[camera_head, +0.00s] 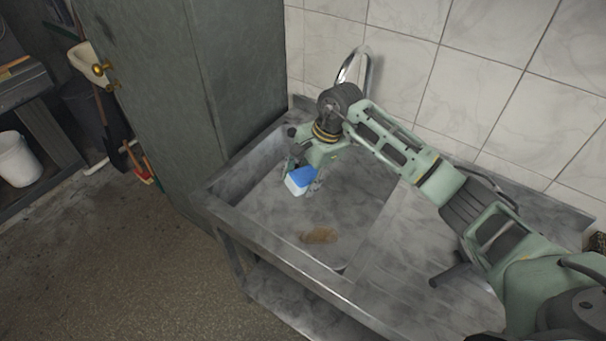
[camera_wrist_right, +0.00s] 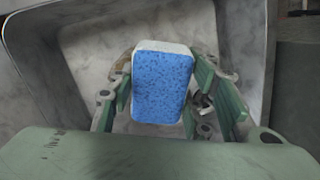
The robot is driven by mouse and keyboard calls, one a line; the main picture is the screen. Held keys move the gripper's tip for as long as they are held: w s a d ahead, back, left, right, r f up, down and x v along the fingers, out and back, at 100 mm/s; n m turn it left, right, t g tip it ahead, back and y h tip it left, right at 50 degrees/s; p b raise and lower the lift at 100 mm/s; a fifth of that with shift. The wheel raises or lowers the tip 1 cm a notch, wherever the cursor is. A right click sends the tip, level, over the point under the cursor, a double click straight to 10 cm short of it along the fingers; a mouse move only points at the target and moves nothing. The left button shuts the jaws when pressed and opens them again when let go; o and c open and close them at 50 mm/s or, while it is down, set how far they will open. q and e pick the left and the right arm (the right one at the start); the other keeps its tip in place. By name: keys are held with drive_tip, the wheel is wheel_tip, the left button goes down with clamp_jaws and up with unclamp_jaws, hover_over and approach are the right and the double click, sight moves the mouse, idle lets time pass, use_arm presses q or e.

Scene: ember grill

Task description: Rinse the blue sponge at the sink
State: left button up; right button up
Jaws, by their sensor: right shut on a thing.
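The blue sponge (camera_head: 302,176), with a white layer on one side, is held over the left part of the metal sink (camera_head: 262,228). My right gripper (camera_head: 304,170) is shut on it. In the right wrist view the sponge (camera_wrist_right: 161,86) sits between the two green fingers of the gripper (camera_wrist_right: 160,98), blue face toward the camera. The sink basin's wall (camera_wrist_right: 100,42) shows behind it. The curved metal faucet (camera_head: 366,62) rises at the back by the wall, partly hidden behind my right wrist. I cannot see any water running. My left gripper is out of view.
A brown stain or patch (camera_head: 319,235) lies on the basin floor. A tall grey-green cabinet (camera_head: 190,90) stands close at the sink's left. A tiled wall (camera_head: 460,60) is behind. A white bucket (camera_head: 17,158) is at far left. The floor in front is clear.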

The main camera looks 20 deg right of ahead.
drive_tip(key=shift+b+x, duration=0.35)
drive_tip(key=shift+x, duration=0.6)
drive_tip(key=shift+s+d+f, duration=0.1)
drive_tip(key=shift+s+f, duration=0.1)
drive_tip(key=shift+f, duration=0.3)
drive_tip(key=shift+f+b, duration=0.4)
use_arm(q)
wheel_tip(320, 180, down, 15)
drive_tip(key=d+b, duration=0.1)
drive_tip(key=b, duration=1.2)
use_arm(e)
wheel_tip(320, 180, down, 14)
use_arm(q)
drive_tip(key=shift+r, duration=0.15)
use_arm(e)
drive_tip(key=shift+r+p, duration=3.6)
drive_tip(key=shift+r, duration=3.95)
use_arm(q)
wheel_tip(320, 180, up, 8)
drive_tip(key=shift+p, duration=0.3)
use_arm(e)
drive_tip(key=shift+r, duration=0.75)
drive_tip(key=shift+r, duration=0.1)
